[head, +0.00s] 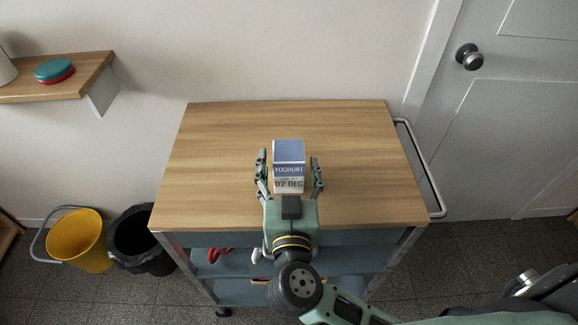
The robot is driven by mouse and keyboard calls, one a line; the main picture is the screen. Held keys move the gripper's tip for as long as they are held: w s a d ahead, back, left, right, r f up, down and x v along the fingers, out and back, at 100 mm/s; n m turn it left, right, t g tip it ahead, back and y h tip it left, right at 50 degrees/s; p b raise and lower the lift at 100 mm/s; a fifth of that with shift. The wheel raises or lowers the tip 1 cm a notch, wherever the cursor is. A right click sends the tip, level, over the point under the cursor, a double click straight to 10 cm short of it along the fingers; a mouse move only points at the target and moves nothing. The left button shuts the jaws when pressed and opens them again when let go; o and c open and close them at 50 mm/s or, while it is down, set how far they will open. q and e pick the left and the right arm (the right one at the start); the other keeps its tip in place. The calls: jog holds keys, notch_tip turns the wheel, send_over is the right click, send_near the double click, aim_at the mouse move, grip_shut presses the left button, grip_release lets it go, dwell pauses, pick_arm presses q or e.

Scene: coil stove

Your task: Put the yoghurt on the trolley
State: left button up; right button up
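The yoghurt (289,165) is a small carton, blue and white, printed "YOGHURT" and "02 DEC". It is upright over the middle of the trolley's wooden top (220,150) and appears to stand on it. My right gripper (290,168) reaches in from the front, with one finger on each side of the yoghurt. A narrow gap shows between each finger and the carton, so the gripper looks open around it. The palm hides the carton's lowest front part. My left gripper is not in view.
The wooden top is otherwise bare. A handle rail (433,190) runs along the trolley's right side, near a door (510,130). A yellow bucket (80,243) and a black bin (142,243) stand left. A wall shelf (60,82) holds a teal and red item (54,70).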

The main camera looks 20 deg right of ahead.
jog(key=shift+s+r, duration=0.1)
jog(key=shift+r, duration=0.05)
jog(key=v, duration=1.2)
dwell(0.4)
